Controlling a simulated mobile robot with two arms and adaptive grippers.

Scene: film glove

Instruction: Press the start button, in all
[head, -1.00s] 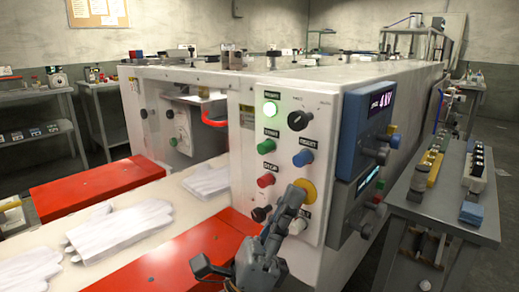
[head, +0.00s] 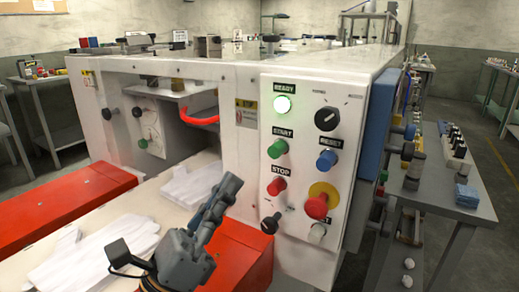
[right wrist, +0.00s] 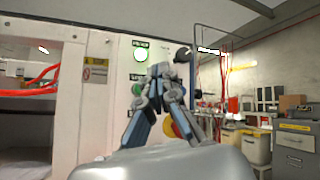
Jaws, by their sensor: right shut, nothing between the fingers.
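The machine's control panel (head: 300,108) faces me in the head view. The green start button (head: 277,149) sits under the lit green ready lamp (head: 282,104) and above the red stop button (head: 277,186). A blue reset button (head: 327,161) and a red mushroom knob on a yellow plate (head: 317,206) are to the right. My right gripper (head: 227,190) is shut and empty, in front of the machine, left of and below the start button, apart from the panel. In the right wrist view the gripper (right wrist: 173,72) covers part of the panel. My left gripper is not in view.
White gloves (head: 190,183) lie on the pale belt between red guards (head: 62,207). A black knob (head: 271,223) sticks out low on the panel. A grey bench (head: 440,195) with small parts stands right of the machine.

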